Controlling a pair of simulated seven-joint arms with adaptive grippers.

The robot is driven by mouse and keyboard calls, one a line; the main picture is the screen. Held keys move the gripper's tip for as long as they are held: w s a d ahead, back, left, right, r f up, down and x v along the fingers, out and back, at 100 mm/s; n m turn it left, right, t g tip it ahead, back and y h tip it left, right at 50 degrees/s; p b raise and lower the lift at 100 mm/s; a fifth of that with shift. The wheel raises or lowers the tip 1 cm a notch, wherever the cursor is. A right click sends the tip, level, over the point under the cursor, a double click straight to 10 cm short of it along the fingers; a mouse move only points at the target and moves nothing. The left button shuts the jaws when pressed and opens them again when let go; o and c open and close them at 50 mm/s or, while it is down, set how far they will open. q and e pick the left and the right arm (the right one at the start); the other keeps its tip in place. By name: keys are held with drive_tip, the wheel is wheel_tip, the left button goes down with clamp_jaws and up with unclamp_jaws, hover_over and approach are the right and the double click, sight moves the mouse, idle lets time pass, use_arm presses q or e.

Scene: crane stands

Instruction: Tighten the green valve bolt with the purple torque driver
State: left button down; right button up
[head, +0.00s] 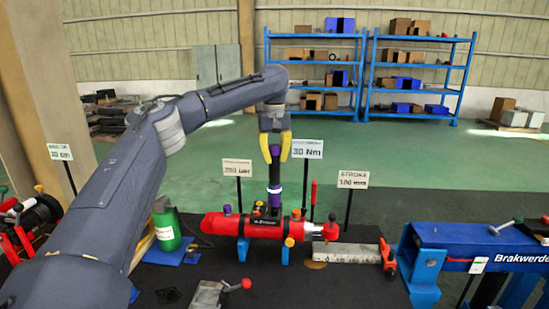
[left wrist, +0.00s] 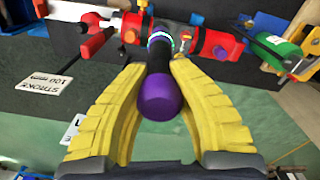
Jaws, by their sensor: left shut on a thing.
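The purple and black torque driver (head: 274,172) stands upright on top of the red cylinder (head: 222,225). My left gripper (head: 275,152) points down with its yellow fingers on either side of the driver's upper part. A pale glowing ring shows at the driver's far end, by the red cylinder (left wrist: 203,42). I cannot make out the green valve bolt; the driver may cover it. My right gripper is not in view.
Signs on posts stand behind the cylinder, one reading 30 Nm (head: 308,149). A green bottle (head: 167,230) stands left of the cylinder. A metal ruler block (head: 345,253) and a blue press frame (head: 470,262) are to the right. Blue shelves (head: 318,70) stand far back.

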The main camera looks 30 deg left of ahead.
sight(275, 145)
use_arm(q)
drive_tip(key=shift+r, duration=0.15)
drive_tip(key=shift+r, duration=2.5)
